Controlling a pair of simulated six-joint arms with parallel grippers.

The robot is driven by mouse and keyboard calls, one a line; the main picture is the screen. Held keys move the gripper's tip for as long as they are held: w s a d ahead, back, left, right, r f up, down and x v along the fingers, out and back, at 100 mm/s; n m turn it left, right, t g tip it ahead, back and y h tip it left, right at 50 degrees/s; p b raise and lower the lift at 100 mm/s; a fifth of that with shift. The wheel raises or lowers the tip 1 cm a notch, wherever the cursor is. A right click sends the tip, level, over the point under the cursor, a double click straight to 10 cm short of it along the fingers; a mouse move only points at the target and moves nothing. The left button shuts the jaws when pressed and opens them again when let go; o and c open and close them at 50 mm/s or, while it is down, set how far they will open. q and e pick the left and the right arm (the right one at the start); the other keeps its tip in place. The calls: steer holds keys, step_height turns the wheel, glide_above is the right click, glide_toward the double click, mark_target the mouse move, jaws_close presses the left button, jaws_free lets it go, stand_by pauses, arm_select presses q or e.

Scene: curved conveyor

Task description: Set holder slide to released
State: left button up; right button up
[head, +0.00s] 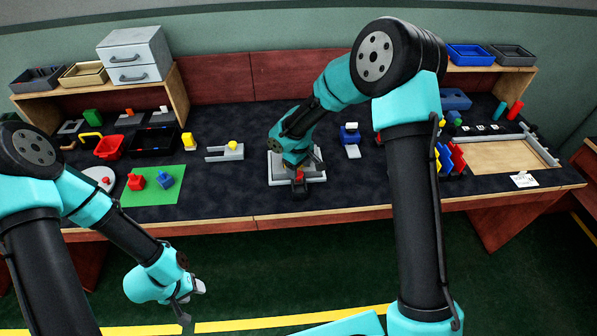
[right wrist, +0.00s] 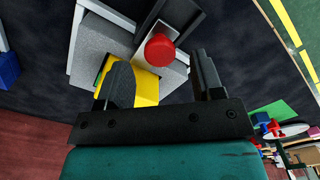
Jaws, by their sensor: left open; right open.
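The grey holder (head: 276,170) sits near the front edge of the table's middle, partly hidden under my right arm. The right wrist view shows its grey body (right wrist: 100,48) and a pale slide strip (right wrist: 153,32) with a round red knob (right wrist: 160,48). A yellow block (right wrist: 146,88) shows beside the knob, partly behind a finger. My right gripper (right wrist: 162,78) is open, with the knob in view between and just past its fingertips; contact cannot be told. My left gripper (head: 187,305) is open and empty, out in front of the table over the floor.
A green mat (head: 150,198) with red and blue pieces lies to the left. A grey bracket with a yellow knob (head: 233,146) stands left of the holder. A blue device (head: 349,133) and upright coloured plates (head: 457,157) are to the right. The dark tabletop between them has free room.

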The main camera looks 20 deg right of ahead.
steer(key=shift+f, duration=1.3)
steer(key=shift+c, duration=0.3)
jaws_close()
